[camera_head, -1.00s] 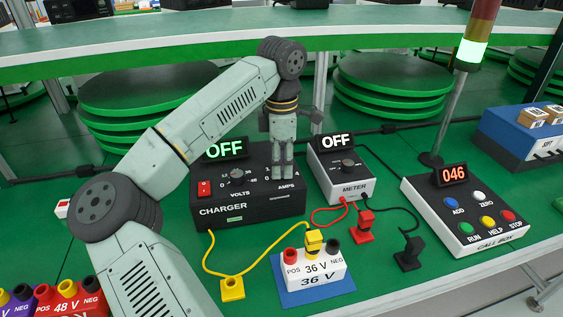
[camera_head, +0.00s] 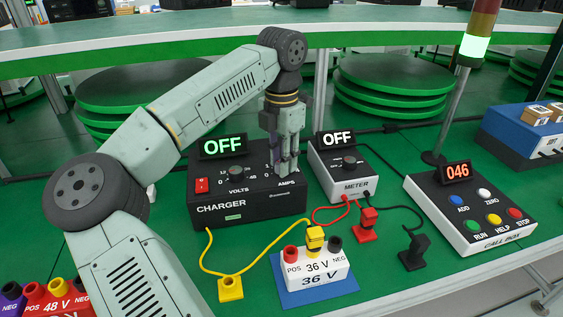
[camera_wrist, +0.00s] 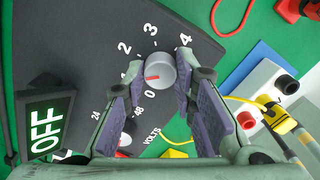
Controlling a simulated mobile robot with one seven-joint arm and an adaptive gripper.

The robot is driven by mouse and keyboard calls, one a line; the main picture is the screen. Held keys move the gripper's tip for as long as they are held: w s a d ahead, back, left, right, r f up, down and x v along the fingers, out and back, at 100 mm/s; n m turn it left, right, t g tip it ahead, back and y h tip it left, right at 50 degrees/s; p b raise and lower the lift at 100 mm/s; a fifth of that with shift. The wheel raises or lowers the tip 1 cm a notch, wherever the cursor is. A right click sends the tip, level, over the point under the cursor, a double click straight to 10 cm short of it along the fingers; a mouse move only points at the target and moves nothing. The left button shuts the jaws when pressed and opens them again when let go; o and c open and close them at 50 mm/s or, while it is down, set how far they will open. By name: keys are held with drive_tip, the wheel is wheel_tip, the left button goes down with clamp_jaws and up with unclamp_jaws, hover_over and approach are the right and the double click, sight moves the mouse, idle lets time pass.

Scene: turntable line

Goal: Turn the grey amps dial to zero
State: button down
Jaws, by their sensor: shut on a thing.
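The grey amps dial (camera_wrist: 160,72) is a round knob with a red pointer mark on the black charger (camera_head: 250,208). In the wrist view the mark points left, toward the low end of the printed scale; the exact number is hard to read. My gripper (camera_wrist: 160,80) points down with one finger on each side of the dial and is shut on it. In the head view my gripper (camera_head: 287,171) is at the charger's right end, above the AMPS label, and its fingers hide the dial. The charger's display (camera_head: 223,147) reads OFF.
The volts dial (camera_head: 236,173) and a red switch (camera_head: 202,185) sit left of my gripper. The meter (camera_head: 345,172) stands close on the right. A yellow cable (camera_head: 203,255) and the 36 V block (camera_head: 316,269) are in front. The call box (camera_head: 480,215) is farther right.

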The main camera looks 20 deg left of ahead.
drive_tip(key=n+b, duration=0.1)
drive_tip(key=n, duration=0.5)
drive_tip(key=shift+f+n+b, duration=0.1)
drive_tip(key=shift+n+b, duration=0.2)
drive_tip(key=shift+b, duration=0.05)
drive_tip(key=n+b, duration=0.1)
drive_tip(key=n, duration=0.4)
drive_tip(key=shift+n, duration=0.4)
drive_tip(key=c, duration=1.3)
unclamp_jaws()
wheel_tip(320, 180, up, 12)
